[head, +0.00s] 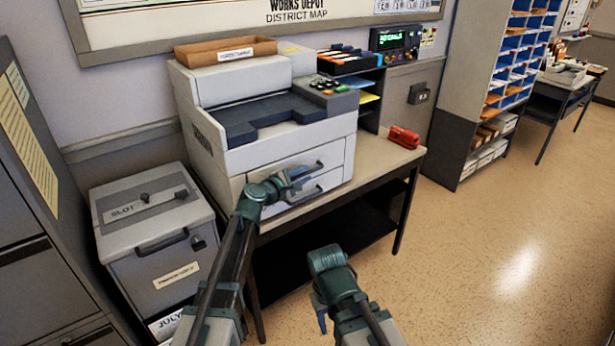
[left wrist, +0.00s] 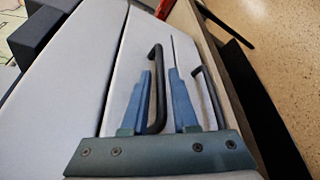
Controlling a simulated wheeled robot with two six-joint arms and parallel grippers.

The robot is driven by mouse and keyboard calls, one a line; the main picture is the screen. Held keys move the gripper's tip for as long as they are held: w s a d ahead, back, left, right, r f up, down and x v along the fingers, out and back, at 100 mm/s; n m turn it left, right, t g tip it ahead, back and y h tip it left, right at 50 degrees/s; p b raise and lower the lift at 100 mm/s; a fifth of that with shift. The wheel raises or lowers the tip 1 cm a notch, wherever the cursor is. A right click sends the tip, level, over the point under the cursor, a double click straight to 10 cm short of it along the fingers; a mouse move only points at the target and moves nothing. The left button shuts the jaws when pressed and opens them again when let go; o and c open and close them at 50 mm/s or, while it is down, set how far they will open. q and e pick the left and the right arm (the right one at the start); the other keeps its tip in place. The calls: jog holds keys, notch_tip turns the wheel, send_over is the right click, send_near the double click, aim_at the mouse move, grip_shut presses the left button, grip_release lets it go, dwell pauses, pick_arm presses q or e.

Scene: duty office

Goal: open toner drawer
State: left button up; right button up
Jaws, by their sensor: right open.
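A grey-white copier (head: 275,130) stands on a table and has two front drawers, one above the other. The upper drawer (head: 335,155) and lower drawer (head: 330,182) each have a dark bar handle and look closed. No label shows which is the toner drawer. My left gripper (head: 300,180) is at the drawer fronts. In the left wrist view its fingers (left wrist: 163,100) are apart, with the upper handle (left wrist: 157,60) between them, closer to the left finger. The lower handle (left wrist: 210,95) is outside the right finger. My right gripper (head: 321,318) is open and empty, low in front of the table.
The table (head: 385,160) has a red stapler (head: 403,137) at its right end. A grey slot cabinet (head: 150,235) stands left of the table. A cardboard tray (head: 225,52) lies on the copier. Open floor (head: 500,250) is to the right.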

pick_arm(q)
jog(key=shift+x, duration=1.3)
grip_shut()
jog(key=shift+s, duration=0.1)
dwell(0.4)
